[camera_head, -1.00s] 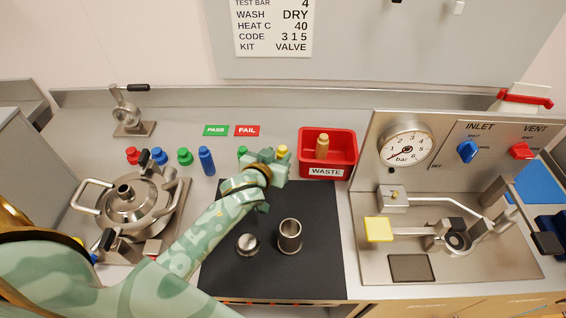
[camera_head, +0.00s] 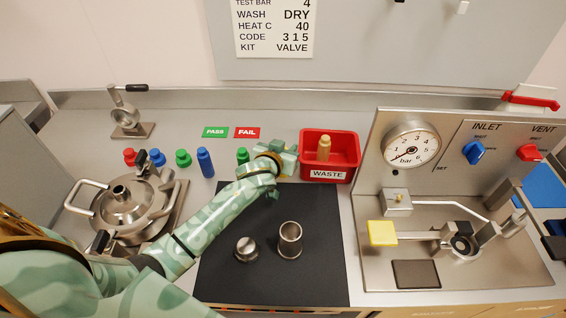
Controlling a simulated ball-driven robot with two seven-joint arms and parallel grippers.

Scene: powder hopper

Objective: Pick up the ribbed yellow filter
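No ribbed yellow filter shows clearly now. The spot where a small yellow top showed earlier is covered by my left gripper (camera_head: 287,158). This gripper is at the back edge of the black mat (camera_head: 222,262), just left of the red waste bin (camera_head: 343,176). Its fingers are seen from behind and partly hidden, so I cannot tell whether they are open or hold anything. A tan ribbed cylinder (camera_head: 323,149) stands in the waste bin. My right gripper is not in view.
A steel cup (camera_head: 290,240) and a round metal cap (camera_head: 246,248) are on the mat. Green (camera_head: 242,156) and blue (camera_head: 205,162) bottles stand left of my gripper. A steel pot (camera_head: 125,205) is at left, a gauge panel (camera_head: 455,160) at right.

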